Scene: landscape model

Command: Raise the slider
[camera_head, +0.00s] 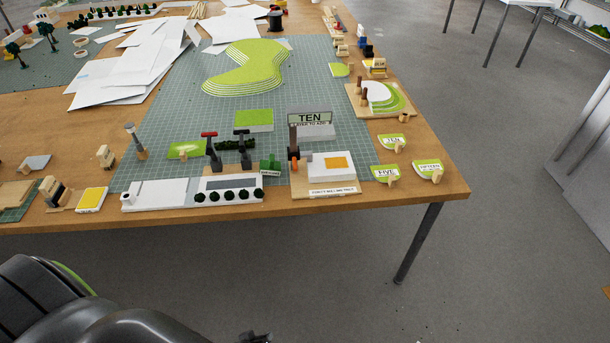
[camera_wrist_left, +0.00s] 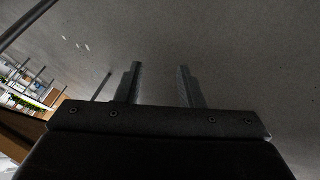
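A model device with a wooden base (camera_head: 326,190) stands near the table's front edge in the head view. It has a dark upright post (camera_head: 293,137) with an orange piece (camera_head: 295,155) low on it, which looks like the slider. A sign reading "TEN" (camera_head: 310,118) stands beside the post's top. A white block with a yellow-orange patch (camera_head: 333,166) is right of the post. My left gripper (camera_wrist_left: 158,84) is open and empty in the left wrist view, with grey floor beyond its fingers, away from the device. My right gripper is not in view.
Left of the device are two dark levers with red and black tops (camera_head: 212,150) and a white panel with several dark knobs (camera_head: 228,190). A green contour model (camera_head: 245,70) and white sheets lie behind. Floor before the table is clear.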

